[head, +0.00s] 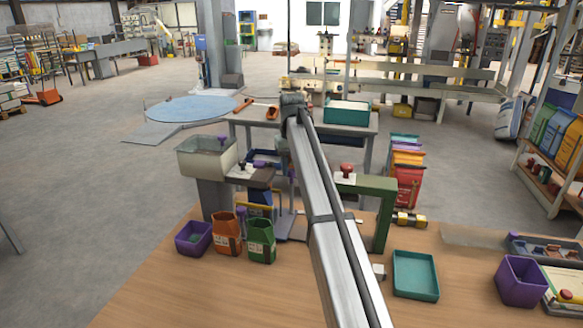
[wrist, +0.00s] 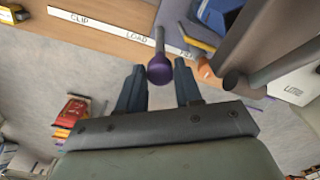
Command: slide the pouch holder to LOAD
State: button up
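In the wrist view, my gripper (wrist: 160,66) is open, with its two dark fingers on either side of a purple ball knob (wrist: 160,71). Gaps show between the knob and both fingers. The knob is on a grey rod that crosses a white label strip (wrist: 105,26), just right of the word LOAD; CLIP is farther left. A blue pouch (wrist: 222,14) shows at the top right, near the rod. In the head view, a blue pouch (head: 262,198) stands behind the bench edge. My arm hides my gripper there, and the holder's body is not clearly visible.
Orange (head: 227,233) and green (head: 261,241) pouches stand on the wooden bench (head: 190,295) beside a purple bin (head: 194,239). A clear hopper (head: 207,157) is behind them. A green frame (head: 384,215) with a red knob stands right of my arm, near a teal tray (head: 415,275).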

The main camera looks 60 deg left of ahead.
grip_shut()
jog(key=w+d, duration=0.9)
dwell(0.4)
jog(key=shift+w+d, duration=0.1)
jog(key=shift+o, duration=2.4)
grip_release()
notch_tip(320, 180, up, 14)
jog(key=shift+f, duration=0.1)
